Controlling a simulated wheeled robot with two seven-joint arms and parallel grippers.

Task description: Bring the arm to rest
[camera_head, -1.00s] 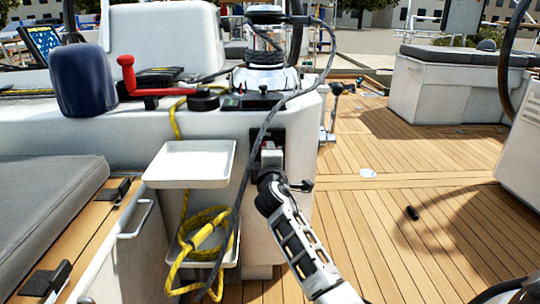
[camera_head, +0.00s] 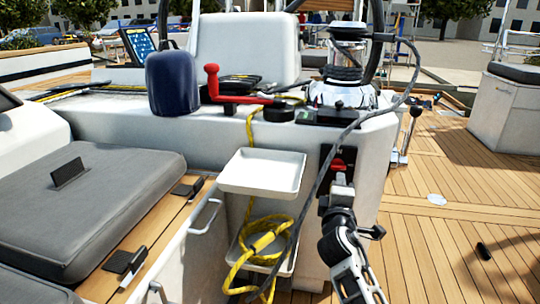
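My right arm (camera_head: 352,266) comes up from the bottom, right of the middle. My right gripper (camera_head: 340,176) points away from me at a dark panel on the front of the white cockpit console (camera_head: 384,150). A red switch (camera_head: 337,165) on that panel shows just above the gripper. I cannot tell whether the gripper touches it. The fingers are small and seen from behind, so their opening is unclear. My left gripper is out of view.
A white tray (camera_head: 262,172) juts out left of my gripper. Yellow rope (camera_head: 258,243) hangs below it, and a dark rope (camera_head: 318,185) runs down close beside the gripper. A winch (camera_head: 345,62) and red crank handle (camera_head: 213,83) sit on top. Teak deck (camera_head: 440,190) is open at right.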

